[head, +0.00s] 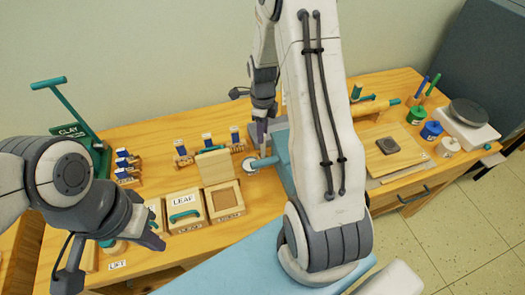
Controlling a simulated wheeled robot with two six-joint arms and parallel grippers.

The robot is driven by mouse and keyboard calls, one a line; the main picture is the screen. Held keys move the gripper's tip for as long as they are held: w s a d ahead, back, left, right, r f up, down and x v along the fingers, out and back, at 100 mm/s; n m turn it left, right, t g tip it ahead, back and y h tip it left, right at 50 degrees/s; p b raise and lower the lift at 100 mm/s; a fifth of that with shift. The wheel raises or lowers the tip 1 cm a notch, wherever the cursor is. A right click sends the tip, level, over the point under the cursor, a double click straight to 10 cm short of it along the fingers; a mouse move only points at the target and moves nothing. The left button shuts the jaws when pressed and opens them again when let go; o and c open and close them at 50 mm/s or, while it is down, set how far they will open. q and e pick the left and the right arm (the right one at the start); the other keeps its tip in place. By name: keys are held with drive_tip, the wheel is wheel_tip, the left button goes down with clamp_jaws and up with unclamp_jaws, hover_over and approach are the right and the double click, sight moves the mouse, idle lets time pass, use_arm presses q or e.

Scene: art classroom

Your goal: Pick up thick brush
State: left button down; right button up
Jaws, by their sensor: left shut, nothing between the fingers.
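I cannot clearly pick out a thick brush; my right arm hides part of the table's middle. My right gripper (262,132) points down over the middle of the table, just above a short teal piece (262,162) beside a round grey-rimmed item (266,177). Whether it touches the teal piece or holds anything is too small to tell. My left gripper (150,238) is shut and empty near the table's front left, beside the wooden boxes.
Wooden boxes, one labelled LEAF (185,208), stand at the front. A green clay press (82,130) is at the left. Blue (431,131) and green (416,115) jars, a grey-topped scale (470,120) and a wooden board (388,148) are at the right.

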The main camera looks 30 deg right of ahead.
sight(263, 151)
drive_tip(key=shift+s+f+p, duration=0.1)
drive_tip(key=shift+f+p, duration=0.2)
drive_tip(key=shift+f, duration=0.35)
wheel_tip(263, 151, down, 4)
drive_tip(key=shift+f+p, duration=0.1)
drive_tip(key=shift+p, duration=0.4)
drive_tip(key=shift+c, duration=0.3)
clamp_jaws()
